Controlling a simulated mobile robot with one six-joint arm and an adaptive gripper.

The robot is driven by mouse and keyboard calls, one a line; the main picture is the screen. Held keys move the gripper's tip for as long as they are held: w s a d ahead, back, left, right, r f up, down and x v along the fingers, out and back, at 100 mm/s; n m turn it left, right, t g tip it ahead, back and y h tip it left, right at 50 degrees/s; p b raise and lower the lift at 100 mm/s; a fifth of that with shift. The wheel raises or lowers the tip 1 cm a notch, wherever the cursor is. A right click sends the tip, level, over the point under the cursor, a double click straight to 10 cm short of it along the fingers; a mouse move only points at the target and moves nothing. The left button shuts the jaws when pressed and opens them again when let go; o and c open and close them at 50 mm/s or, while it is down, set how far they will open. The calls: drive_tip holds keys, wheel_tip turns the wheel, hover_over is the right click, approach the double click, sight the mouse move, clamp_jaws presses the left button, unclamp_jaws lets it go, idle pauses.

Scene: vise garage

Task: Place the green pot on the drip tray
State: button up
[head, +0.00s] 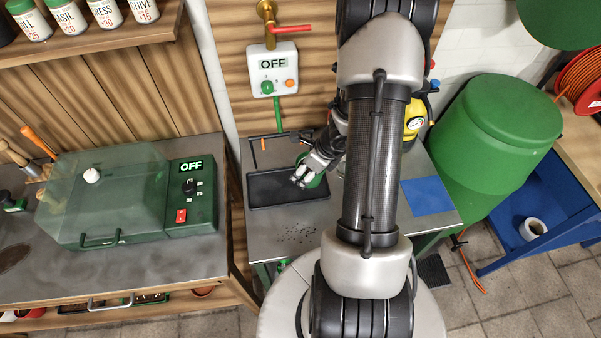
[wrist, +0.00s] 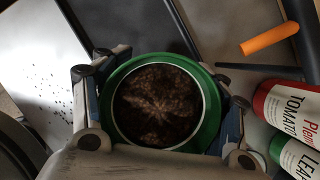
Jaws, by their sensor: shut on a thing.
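The green pot (wrist: 211,112), filled with dark brown soil, sits between the fingers of my gripper (wrist: 162,100) in the wrist view. My gripper is shut on it, one finger on each side. In the head view my gripper (head: 308,172) is at the right part of the black drip tray (head: 262,190), and only a green sliver of the pot (head: 316,181) shows behind the fingers. The dark tray (wrist: 125,25) lies beneath and beyond the pot in the wrist view. The pot's base is hidden, so I cannot tell whether it touches the tray.
A blue mat (head: 427,196) lies right on the bench. A switch box (head: 273,68) reading OFF hangs behind. Dark crumbs (head: 298,232) lie before the tray.

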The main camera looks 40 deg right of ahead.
drive_tip(key=shift+w+a, duration=0.25)
drive_tip(key=shift+w, duration=0.6)
wheel_tip(320, 180, down, 4)
drive_tip(key=shift+r+b, duration=0.1)
drive_tip(key=shift+b, duration=1.1)
drive_tip(key=shift+r, duration=0.15)
drive_tip(key=o, duration=1.3)
drive_tip(key=shift+c, duration=0.2)
